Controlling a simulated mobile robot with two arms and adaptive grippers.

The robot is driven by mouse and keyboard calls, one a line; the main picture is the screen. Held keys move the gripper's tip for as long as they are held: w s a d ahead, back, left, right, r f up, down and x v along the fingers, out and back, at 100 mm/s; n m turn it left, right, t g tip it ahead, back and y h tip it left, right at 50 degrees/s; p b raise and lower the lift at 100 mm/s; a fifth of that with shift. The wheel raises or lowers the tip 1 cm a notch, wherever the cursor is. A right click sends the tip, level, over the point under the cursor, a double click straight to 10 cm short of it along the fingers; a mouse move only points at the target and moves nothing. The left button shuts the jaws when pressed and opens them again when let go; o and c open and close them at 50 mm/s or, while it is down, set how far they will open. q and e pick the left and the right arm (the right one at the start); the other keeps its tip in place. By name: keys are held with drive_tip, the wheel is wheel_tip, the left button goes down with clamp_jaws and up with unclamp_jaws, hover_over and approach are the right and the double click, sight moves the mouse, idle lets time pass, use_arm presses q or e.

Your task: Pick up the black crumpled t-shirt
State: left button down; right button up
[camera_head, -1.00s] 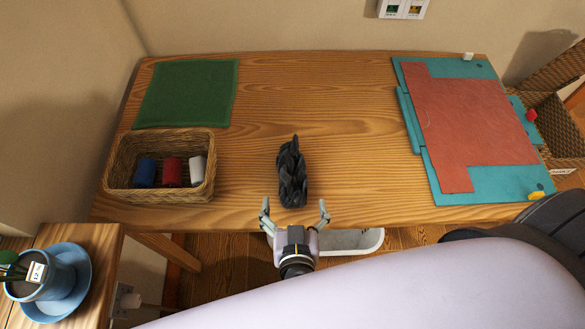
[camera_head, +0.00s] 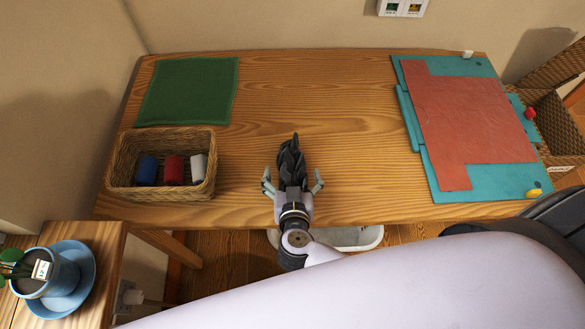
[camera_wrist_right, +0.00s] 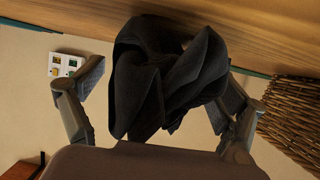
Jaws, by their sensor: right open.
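The black crumpled t-shirt (camera_head: 291,160) lies on the wooden table near its front edge, in the middle of the head view. My right gripper (camera_head: 292,178) is open, with one finger to the left and one to the right of the shirt's near end. In the right wrist view the shirt (camera_wrist_right: 165,75) fills the space between the spread fingers of my right gripper (camera_wrist_right: 158,85). The fingers look apart from the cloth. The gripper's palm hides the shirt's near end in the head view. My left gripper is not in view.
A wicker basket (camera_head: 121,190) with blue, red and white rolls stands left of the shirt. A green cloth (camera_head: 188,92) lies behind it. Red and teal sheets (camera_head: 470,120) cover the table's right side. The wooden table (camera_head: 340,110) is clear behind the shirt.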

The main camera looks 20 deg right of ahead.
drive_tip(key=shift+c, duration=0.5)
drive_tip(key=c, duration=1.3)
